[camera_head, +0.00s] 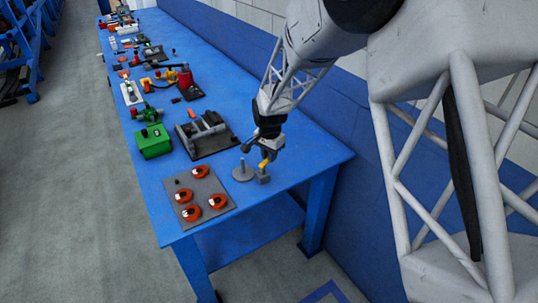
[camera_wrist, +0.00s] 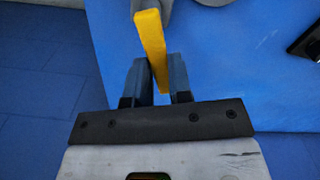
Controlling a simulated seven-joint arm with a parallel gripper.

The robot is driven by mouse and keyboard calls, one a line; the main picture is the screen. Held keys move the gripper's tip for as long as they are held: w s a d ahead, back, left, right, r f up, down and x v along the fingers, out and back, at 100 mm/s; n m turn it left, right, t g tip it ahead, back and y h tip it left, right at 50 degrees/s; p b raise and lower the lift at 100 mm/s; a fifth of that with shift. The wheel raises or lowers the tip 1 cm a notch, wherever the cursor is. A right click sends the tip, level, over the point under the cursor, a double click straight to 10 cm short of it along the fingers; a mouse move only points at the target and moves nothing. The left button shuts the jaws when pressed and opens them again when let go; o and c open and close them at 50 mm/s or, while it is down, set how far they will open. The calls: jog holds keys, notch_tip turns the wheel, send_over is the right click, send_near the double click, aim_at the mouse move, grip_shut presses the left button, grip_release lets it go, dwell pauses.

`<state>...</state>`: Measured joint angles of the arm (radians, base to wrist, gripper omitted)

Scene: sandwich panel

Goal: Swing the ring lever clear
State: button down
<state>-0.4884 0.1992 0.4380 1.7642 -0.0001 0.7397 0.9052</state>
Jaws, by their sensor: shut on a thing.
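A yellow lever (camera_head: 265,163) stands tilted over a small grey block (camera_head: 263,179) near the front right of the blue table. My gripper (camera_head: 267,153) is above the block, pointing down, and is shut on the yellow lever. In the wrist view the yellow lever (camera_wrist: 149,38) runs between the two fingers of my gripper (camera_wrist: 159,62). Its far end lies by a grey part at the top edge. A grey disc with an upright pin (camera_head: 243,173) stands just left of the block, apart from it. I cannot make out a ring on the lever.
A grey plate (camera_head: 205,215) with several red-orange round pieces lies to the left front. A dark fixture (camera_head: 206,133) and a green box (camera_head: 153,142) stand behind. More parts line the blue table (camera_head: 295,150) farther back. The table's right edge is close, with bare surface beside the block.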

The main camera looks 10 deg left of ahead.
jog(key=c, duration=1)
grip_release()
jog(key=shift+c, duration=0.2)
jog(key=shift+r, duration=3.9)
jog(key=shift+d, duration=0.1)
